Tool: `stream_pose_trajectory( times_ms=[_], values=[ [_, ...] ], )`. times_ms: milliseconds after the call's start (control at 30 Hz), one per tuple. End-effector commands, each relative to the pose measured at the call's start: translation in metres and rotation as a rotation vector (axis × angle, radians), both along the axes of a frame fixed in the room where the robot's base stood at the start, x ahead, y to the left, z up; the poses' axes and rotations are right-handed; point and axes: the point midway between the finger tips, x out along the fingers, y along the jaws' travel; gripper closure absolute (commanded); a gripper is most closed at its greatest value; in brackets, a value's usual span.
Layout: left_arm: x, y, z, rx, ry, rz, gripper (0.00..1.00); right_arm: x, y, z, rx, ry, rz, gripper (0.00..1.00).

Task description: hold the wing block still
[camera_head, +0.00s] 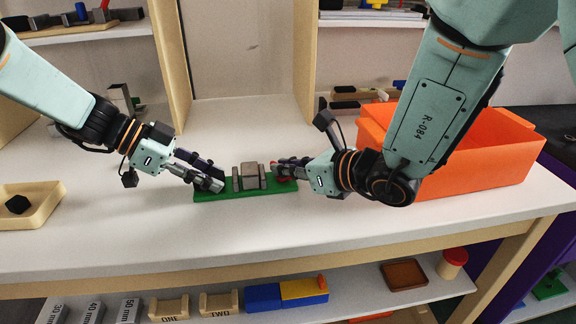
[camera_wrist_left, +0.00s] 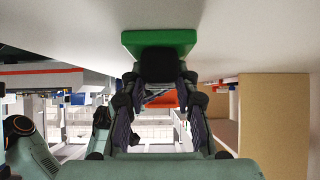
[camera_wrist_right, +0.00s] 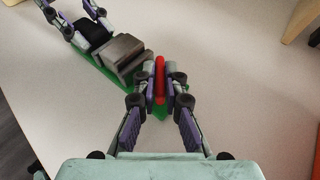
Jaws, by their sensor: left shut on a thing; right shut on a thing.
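A green base (camera_head: 232,191) lies flat on the white table with a grey stepped block (camera_head: 250,177) on its middle. I cannot tell for sure which part is the wing block. My left gripper (camera_head: 215,183) is shut on a black block (camera_wrist_left: 160,62) at the base's left end; this block also shows in the right wrist view (camera_wrist_right: 92,33). My right gripper (camera_head: 283,172) is shut on an upright red piece (camera_wrist_right: 160,80) at the base's other end. The fingers hide most of both held pieces in the head view. The grey block (camera_wrist_right: 122,56) stands between the grippers, apart from the right fingers.
An orange bin (camera_head: 480,168) stands on the right, behind my right arm. A shallow tan tray (camera_head: 45,205) with a black piece (camera_head: 17,204) is on the far left. Shelves with blocks lie behind and below the table. The table in front of the base is clear.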

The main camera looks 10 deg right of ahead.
Motion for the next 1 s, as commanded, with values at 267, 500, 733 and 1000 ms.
stream_pose_trajectory(
  times_ms=[267,500,733,1000],
  values=[
    [-0.0007,-0.0015,0.0,-0.002,0.003,-0.002,1.0,-0.001,0.0009,0.0008,-0.001,-0.006,-0.056,1.0],
    [-0.0008,-0.0014,0.0,-0.002,0.003,-0.001,1.0,-0.0006,0.0005,0.001,-0.001,-0.007,-0.059,1.0],
    [-0.0008,-0.0012,-0.0001,-0.002,0.003,-0.001,1.0,-0.0006,0.0004,0.0007,-0.001,-0.005,-0.059,0.75],
    [-0.0007,-0.0009,0.0,-0.002,0.003,0.0,1.0,-0.0007,0.0,0.0003,-0.002,-0.004,-0.06,0.67]
  ],
)
